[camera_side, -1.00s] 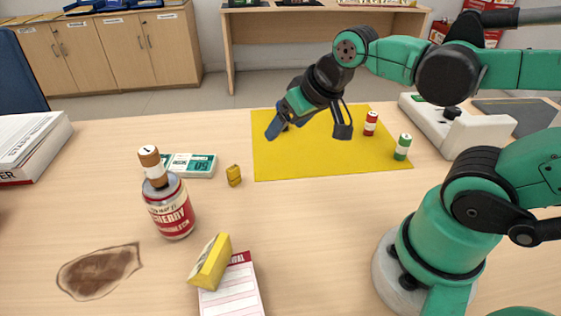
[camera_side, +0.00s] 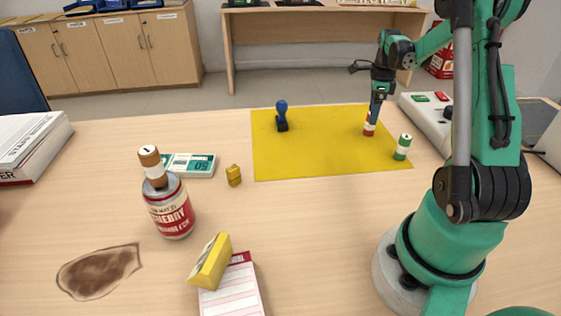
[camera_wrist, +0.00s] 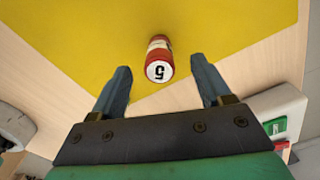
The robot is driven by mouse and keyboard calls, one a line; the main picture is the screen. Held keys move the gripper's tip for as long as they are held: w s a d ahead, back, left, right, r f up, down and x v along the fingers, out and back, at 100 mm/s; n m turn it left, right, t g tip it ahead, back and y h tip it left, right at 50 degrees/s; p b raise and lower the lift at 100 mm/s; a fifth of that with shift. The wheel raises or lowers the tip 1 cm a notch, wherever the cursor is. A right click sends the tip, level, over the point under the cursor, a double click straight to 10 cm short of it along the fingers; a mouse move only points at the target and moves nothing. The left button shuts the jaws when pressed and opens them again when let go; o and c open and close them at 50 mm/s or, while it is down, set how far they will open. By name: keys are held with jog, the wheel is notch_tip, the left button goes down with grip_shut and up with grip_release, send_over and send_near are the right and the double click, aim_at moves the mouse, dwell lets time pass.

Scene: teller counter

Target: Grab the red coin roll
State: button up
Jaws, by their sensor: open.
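The red coin roll (camera_side: 369,129) stands upright on the yellow mat (camera_side: 310,155), near its right part. In the wrist view the red coin roll (camera_wrist: 159,60) shows its white end with a 5, ahead of and between my two fingertips. My gripper (camera_side: 374,108) points down just above the roll in the side view and covers part of its top. In the wrist view my gripper (camera_wrist: 161,78) is open, with a finger on each side and nothing held. I cannot tell whether the fingers reach down beside the roll.
A green coin roll (camera_side: 402,147) stands close by at the mat's right edge. A blue-handled stamp (camera_side: 282,116) stands on the mat's left part. A white device (camera_side: 428,112) is at the right. The mat's middle is clear.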

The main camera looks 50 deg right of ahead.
jog(key=shift+f, duration=2.3)
grip_shut()
